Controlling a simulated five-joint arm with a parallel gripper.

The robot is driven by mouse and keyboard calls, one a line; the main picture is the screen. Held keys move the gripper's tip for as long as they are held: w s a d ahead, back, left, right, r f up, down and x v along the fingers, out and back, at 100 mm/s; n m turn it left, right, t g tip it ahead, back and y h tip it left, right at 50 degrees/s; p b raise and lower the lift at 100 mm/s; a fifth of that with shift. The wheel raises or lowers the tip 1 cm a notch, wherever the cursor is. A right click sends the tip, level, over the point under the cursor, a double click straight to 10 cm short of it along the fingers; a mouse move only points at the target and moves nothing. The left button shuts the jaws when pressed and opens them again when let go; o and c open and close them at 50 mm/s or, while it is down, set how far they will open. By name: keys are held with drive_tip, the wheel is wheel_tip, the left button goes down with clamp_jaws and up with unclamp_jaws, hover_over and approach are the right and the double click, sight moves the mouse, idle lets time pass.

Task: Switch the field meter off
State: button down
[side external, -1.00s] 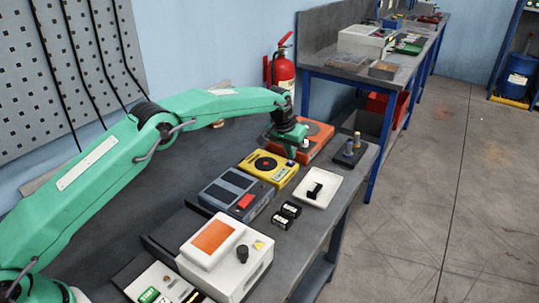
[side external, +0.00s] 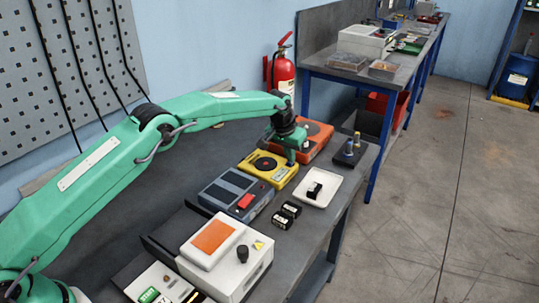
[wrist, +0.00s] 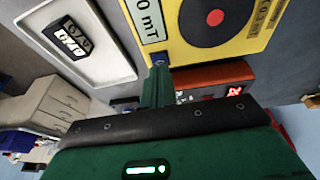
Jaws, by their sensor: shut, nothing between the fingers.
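The yellow field meter (side external: 257,160) sits on the bench with a black disc and red centre on its top. In the wrist view the yellow face (wrist: 185,50) fills the upper right, and a pale display reads "0 mT", partly cut off by the frame. My gripper (side external: 291,160) is shut and empty, tip down at the meter's far right corner. In the wrist view my fingertips (wrist: 158,68) are beside the meter's edge, by a small bluish part. I cannot tell whether they touch it. Its switch is not clearly visible.
An orange device (side external: 318,130) stands just behind my gripper. A grey-blue box (side external: 222,190) with a red part is nearer. A white instrument (side external: 240,270) stands in the foreground.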

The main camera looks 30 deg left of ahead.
drive_tip(key=shift+f, duration=0.25)
drive_tip(key=shift+r, duration=0.1)
idle(0.3)
drive_tip(key=shift+r, duration=2.9)
